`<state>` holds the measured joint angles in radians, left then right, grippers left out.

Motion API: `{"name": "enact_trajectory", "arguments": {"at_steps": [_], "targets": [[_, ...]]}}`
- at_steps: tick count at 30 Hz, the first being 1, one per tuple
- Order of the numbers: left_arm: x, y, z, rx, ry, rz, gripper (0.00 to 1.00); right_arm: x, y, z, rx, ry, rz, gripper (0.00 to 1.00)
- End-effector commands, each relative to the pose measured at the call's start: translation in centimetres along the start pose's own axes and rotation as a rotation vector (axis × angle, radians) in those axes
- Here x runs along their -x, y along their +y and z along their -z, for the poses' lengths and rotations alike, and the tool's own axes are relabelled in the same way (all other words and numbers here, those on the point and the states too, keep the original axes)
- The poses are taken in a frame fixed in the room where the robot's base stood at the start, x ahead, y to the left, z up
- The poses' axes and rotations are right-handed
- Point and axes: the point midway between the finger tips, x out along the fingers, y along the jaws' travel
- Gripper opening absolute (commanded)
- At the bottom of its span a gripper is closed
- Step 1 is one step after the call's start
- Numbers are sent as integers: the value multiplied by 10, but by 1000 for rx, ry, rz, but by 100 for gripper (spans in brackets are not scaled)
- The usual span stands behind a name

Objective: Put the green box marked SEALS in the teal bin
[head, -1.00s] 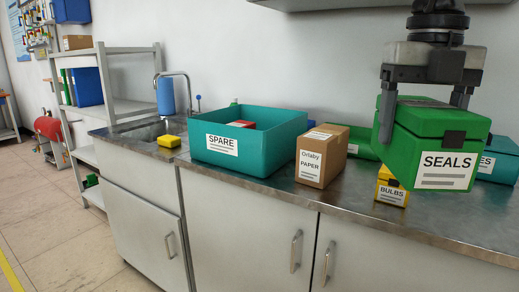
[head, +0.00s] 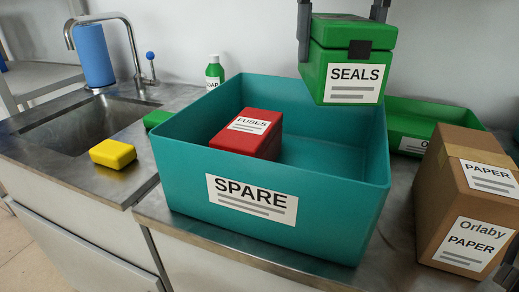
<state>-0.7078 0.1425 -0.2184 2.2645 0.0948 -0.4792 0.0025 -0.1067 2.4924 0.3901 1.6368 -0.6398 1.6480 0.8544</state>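The green SEALS box (head: 318,72) hangs over the right back part of the teal bin (head: 172,190), which is labelled SPARE. My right gripper (head: 343,22) is shut on the box, one finger on each side near its lid; only the finger ends show at the top edge. The box is upright, its label facing me, and looks clear of the bin floor. A red FUSES box (head: 265,142) sits in the left part of the bin. The bin's right part shows bare floor. My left gripper is not in view.
A brown PAPER carton (head: 447,195) stands right of the bin, with a green open bin (head: 412,112) behind it. A yellow block (head: 113,153), a green block, a soap bottle (head: 214,73) and the sink (head: 75,120) are to the left.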

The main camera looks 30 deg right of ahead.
Motion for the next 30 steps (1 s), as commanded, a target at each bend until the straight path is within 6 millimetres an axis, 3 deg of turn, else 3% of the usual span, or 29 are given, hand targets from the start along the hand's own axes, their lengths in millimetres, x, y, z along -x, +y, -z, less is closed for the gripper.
{"name": "enact_trajectory", "arguments": {"at_steps": [5,16,26,30], "targets": [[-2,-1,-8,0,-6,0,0,-24,0,0,3,1,0,33],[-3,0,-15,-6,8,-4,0,-113,0,0,2,1,-1,33],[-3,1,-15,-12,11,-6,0,-141,0,0,0,-1,-1,33],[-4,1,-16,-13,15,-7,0,-162,0,0,1,2,0,33]]}}
